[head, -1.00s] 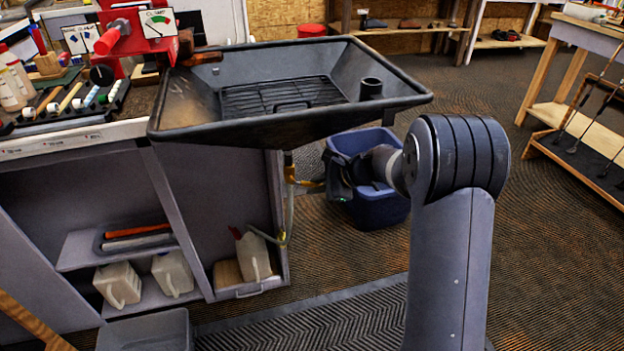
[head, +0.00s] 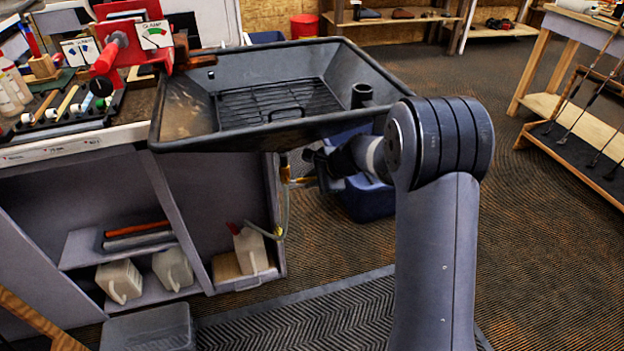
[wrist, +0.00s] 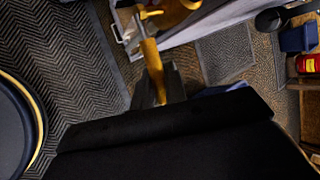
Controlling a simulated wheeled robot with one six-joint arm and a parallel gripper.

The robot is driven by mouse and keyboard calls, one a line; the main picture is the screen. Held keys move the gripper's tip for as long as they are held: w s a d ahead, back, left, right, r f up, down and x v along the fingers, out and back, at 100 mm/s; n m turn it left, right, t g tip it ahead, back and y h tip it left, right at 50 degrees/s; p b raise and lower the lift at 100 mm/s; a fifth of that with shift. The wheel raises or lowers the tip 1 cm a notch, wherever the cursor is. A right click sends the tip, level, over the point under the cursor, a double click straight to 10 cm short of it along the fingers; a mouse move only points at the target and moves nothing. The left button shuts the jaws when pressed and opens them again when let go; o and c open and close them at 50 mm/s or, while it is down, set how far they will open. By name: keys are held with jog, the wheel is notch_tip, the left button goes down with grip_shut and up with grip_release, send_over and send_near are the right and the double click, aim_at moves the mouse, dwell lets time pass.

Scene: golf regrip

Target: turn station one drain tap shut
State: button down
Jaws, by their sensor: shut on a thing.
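The station one drain tap (head: 286,174) is a small brass fitting under the front of the grey drain tray (head: 280,130), with a pale hose hanging below it. Its yellow lever (wrist: 152,62) shows large in the wrist view and reaches down toward my fingers. In the head view my gripper (head: 318,172) is beside the tap on the right, under the tray, and is shut on the lever's outer end.
A blue bin (head: 368,200) stands on the floor right behind my wrist. The tray rim overhangs my gripper. White jugs (head: 119,281) sit on the cabinet shelf at left. A ribbed mat (head: 290,322) lies in front, and the carpet at right is clear.

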aim_at(313, 178)
jog(key=c, duration=1.4)
grip_release()
jog(key=shift+c, duration=0.2)
jog(key=v, duration=0.5)
jog(key=shift+d+r+p, duration=0.1)
jog(key=shift+r+p, duration=0.15)
jog(key=shift+p, duration=0.1)
jog(key=s+d, duration=0.7)
jog(key=d, duration=0.2)
jog(key=shift+s+f+b, duration=0.2)
jog(key=shift+f+b, duration=0.1)
jog(key=shift+b, duration=0.15)
jog(key=shift+d, duration=0.1)
